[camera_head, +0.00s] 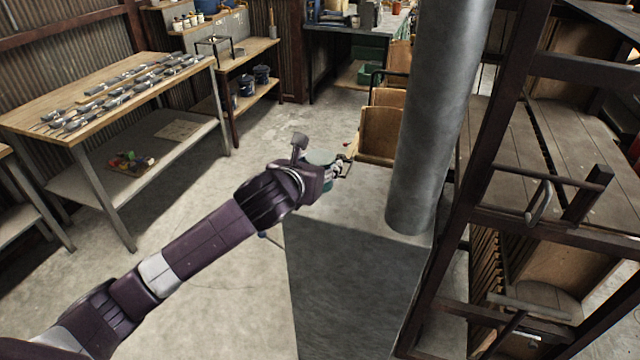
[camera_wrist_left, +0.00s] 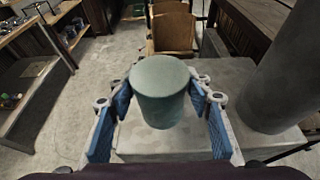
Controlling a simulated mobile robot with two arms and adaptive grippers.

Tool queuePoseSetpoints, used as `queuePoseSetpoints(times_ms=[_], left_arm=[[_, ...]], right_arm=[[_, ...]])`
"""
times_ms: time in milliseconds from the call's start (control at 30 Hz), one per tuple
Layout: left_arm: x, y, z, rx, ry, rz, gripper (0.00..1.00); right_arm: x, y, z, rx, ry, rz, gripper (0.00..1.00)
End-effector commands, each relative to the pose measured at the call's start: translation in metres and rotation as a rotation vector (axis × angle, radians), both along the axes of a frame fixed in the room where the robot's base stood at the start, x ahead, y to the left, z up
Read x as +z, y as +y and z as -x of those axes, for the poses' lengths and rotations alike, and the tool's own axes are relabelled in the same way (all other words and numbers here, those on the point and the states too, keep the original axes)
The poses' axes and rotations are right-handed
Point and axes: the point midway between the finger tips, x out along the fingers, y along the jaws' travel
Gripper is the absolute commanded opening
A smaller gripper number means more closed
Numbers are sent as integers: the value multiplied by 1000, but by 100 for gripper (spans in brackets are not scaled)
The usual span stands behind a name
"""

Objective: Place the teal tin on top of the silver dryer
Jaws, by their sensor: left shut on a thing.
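The teal tin (camera_wrist_left: 160,92) is a plain cylinder, upright between the blue-padded fingers of my left gripper (camera_wrist_left: 160,106) in the left wrist view. The gripper is shut on it. In the head view my left gripper (camera_head: 338,170) is at the far left corner of the silver dryer's top, and only a sliver of the tin (camera_head: 320,158) shows behind the wrist. The silver dryer (camera_head: 345,280) is a grey box with a thick round pipe rising from its top. I cannot tell whether the tin touches the top. My right gripper is not in view.
The grey pipe (camera_head: 428,110) stands on the dryer's right part. A dark metal frame (camera_head: 500,130) is close on the right. Wooden chairs (camera_head: 380,130) stand behind the dryer. A workbench with tools (camera_head: 110,90) is at the left, with open floor between.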

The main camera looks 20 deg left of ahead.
Motion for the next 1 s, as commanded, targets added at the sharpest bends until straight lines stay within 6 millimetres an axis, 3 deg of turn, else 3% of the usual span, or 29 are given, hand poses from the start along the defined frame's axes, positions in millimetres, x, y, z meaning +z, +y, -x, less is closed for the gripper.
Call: queuePoseSetpoints(times_ms=[500, 867, 900, 1000], left_arm=[[-59, 0, 0, 0, -4, 1, 12], [-62, 0, 0, 0, -5, -1, 12], [-65, 0, 0, 0, -1, 0, 47], [-64, 0, 0, 0, -2, 0, 58]], right_arm=[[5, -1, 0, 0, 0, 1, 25], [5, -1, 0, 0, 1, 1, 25], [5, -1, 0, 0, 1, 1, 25], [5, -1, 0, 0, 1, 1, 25]])
